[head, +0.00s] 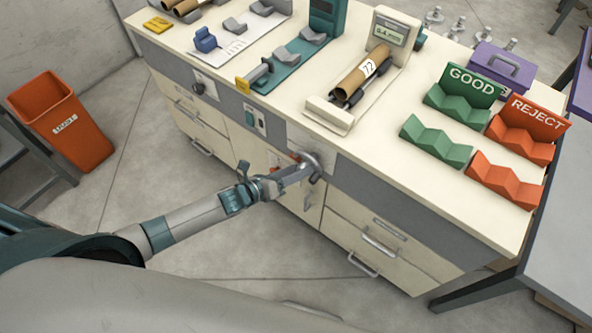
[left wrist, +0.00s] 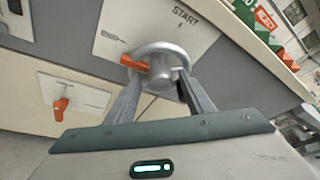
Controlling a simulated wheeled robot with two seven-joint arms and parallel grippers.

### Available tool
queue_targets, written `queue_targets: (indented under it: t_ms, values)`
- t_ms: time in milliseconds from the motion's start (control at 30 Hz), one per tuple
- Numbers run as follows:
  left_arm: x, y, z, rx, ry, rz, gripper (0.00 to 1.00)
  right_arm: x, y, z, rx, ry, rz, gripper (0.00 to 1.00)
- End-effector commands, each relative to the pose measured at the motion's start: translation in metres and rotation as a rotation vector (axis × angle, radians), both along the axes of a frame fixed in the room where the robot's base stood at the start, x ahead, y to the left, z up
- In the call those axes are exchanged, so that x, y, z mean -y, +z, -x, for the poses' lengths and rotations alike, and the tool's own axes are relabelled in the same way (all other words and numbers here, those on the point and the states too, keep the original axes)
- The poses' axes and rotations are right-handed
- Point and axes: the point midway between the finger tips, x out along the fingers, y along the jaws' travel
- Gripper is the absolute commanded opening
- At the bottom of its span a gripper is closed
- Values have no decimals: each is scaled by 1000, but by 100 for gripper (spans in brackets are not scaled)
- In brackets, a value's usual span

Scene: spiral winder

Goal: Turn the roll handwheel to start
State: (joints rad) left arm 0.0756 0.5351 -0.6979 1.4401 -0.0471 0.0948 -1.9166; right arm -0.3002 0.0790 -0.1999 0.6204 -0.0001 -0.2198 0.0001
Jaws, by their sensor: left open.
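The roll handwheel (head: 312,160) is a grey metal wheel on the front panel of the bench. In the left wrist view the handwheel (left wrist: 163,50) shows an orange marker or grip (left wrist: 134,64) at its left and a plate lettered START (left wrist: 186,16) behind it. My left gripper (head: 305,172) is at the wheel. In the left wrist view its two fingers (left wrist: 158,80) are apart, with the near part of the wheel and its hub between or just beyond the tips. I cannot tell whether they touch. My right gripper is out of view.
An orange-red knob (left wrist: 61,104) sits on another plate left of the wheel. On the bench top are a scale holding a brown tube (head: 365,75), green GOOD racks (head: 436,140) and orange REJECT racks (head: 505,180). An orange bin (head: 62,120) stands on the floor at left.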

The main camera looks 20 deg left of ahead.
Motion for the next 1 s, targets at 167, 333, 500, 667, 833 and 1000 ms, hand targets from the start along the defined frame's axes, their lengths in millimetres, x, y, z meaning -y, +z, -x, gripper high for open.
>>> queue_targets:
  t_ms: [167,333,500,667,833,1000]
  values:
    - [0,0,0,0,0,0,46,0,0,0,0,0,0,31]
    - [0,0,0,0,0,0,7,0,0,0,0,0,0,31]
    - [0,0,0,-1,0,2,7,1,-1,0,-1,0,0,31]
    - [-1,-1,0,-6,0,19,7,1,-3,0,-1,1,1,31]
    - [-1,-3,0,-25,-1,67,7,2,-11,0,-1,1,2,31]
    - [-3,-6,0,-57,0,157,7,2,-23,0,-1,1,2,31]
